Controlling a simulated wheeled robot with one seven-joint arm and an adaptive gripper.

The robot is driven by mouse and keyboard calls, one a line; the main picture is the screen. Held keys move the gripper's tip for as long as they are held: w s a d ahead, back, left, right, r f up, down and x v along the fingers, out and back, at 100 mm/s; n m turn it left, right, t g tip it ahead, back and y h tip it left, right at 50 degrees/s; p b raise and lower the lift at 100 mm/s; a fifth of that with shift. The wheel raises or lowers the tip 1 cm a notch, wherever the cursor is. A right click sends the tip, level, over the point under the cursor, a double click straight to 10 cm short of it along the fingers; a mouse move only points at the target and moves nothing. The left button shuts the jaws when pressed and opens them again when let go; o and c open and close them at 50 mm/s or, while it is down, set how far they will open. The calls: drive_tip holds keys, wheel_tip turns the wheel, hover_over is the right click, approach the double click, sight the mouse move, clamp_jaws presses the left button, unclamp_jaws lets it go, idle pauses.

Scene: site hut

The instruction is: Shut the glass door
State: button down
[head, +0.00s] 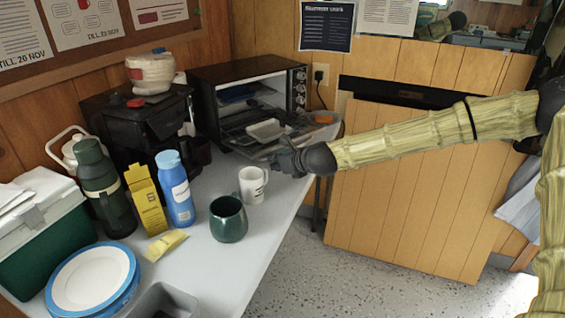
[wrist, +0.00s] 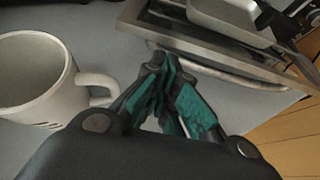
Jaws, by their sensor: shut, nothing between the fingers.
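The toaster oven (head: 248,88) stands at the back of the table against the wood wall. Its glass door (head: 238,140) hangs open, folded down toward me and roughly level. In the wrist view the door's frame (wrist: 185,38) and its pale bar handle (wrist: 235,76) cross the upper right. A small grey metal tray (head: 266,130) rests over the opened door; it also shows in the wrist view (wrist: 228,15). My gripper (head: 280,158) is shut and empty, its fingertips (wrist: 165,65) close to the handle's left end. I cannot tell whether they touch it.
A white mug (head: 251,187) stands just left of my gripper, also in the wrist view (wrist: 35,78). A dark green mug (head: 228,220), blue bottle (head: 176,190) and black coffee machine (head: 140,122) stand further left. A leaning wood panel (head: 410,190) is right of the table.

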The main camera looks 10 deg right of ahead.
drive_tip(key=shift+x, duration=1.05)
drive_tip(key=shift+r+p, duration=0.2)
drive_tip(key=shift+p, duration=0.1)
